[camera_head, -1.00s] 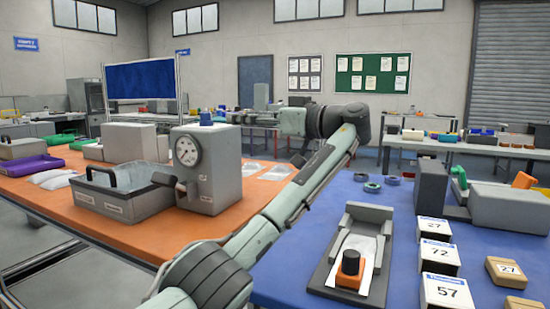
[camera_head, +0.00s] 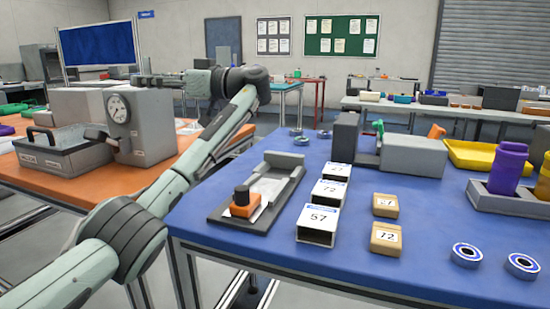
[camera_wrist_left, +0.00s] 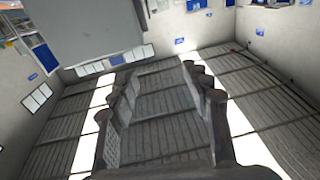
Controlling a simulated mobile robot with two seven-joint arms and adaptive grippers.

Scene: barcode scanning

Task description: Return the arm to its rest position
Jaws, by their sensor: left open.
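My left arm comes in from the lower left of the head view, rises to a dark elbow and folds back leftward. My left gripper (camera_head: 142,80) is at the far end, small and partly unclear, in front of the background near the grey gauge box (camera_head: 150,128). In the left wrist view, my left gripper (camera_wrist_left: 160,78) has its fingers spread with nothing between them. Beyond the fingers are the slatted ceiling with bright strips and the upper walls. My right gripper is in neither view.
The orange table (camera_head: 95,196) holds a grey bin (camera_head: 65,150).

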